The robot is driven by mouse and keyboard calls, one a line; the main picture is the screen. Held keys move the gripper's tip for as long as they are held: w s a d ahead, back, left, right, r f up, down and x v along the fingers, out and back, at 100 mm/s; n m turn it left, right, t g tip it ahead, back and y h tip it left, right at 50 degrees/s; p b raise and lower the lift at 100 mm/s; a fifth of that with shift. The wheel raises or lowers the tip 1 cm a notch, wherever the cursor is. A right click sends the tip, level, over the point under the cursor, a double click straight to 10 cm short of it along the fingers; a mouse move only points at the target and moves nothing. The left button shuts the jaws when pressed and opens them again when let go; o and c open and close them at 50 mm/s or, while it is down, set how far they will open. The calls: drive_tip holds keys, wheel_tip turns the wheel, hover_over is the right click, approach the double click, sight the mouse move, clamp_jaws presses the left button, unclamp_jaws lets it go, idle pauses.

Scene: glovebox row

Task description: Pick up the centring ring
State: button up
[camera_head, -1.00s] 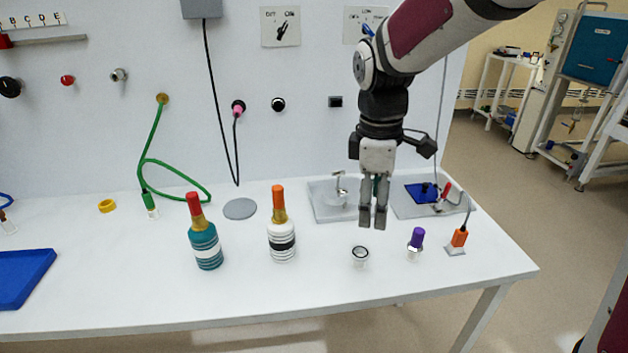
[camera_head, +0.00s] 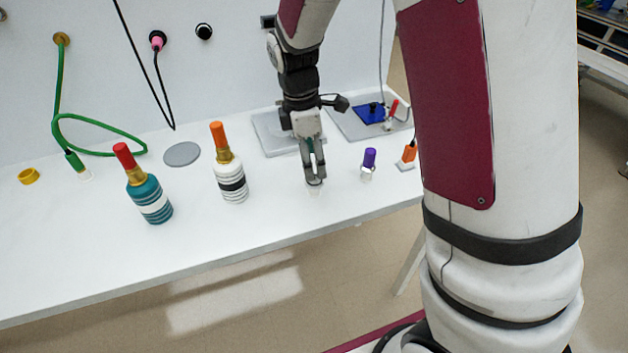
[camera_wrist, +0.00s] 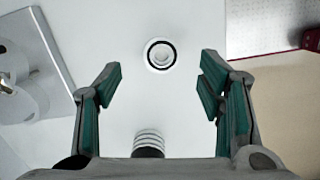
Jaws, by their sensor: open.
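The centring ring, a small white piece with a black band around its rim (camera_wrist: 161,54), stands on the white table. In the wrist view it lies ahead of the fingertips, near the middle of the gap, with nothing touching it. In the head view, only its lower white part (camera_head: 315,189) shows below my fingers, which hide the rest. My gripper (camera_head: 315,181) is over it, pointing down. The wrist view shows my gripper (camera_wrist: 160,76) open and empty, with green pads on both fingers.
A white bottle with black bands and an orange top (camera_head: 232,182) stands left of my gripper; a teal bottle (camera_head: 150,198) is farther left. A purple-capped vial (camera_head: 368,164) and an orange connector (camera_head: 408,155) are to the right. A grey plate (camera_head: 272,137) lies behind.

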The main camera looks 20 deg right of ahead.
sight(314, 182)
wheel_tip(314, 182, down, 5)
drive_tip(key=shift+s+d+f, duration=0.1)
drive_tip(key=shift+s, duration=0.05)
drive_tip(key=c, duration=1)
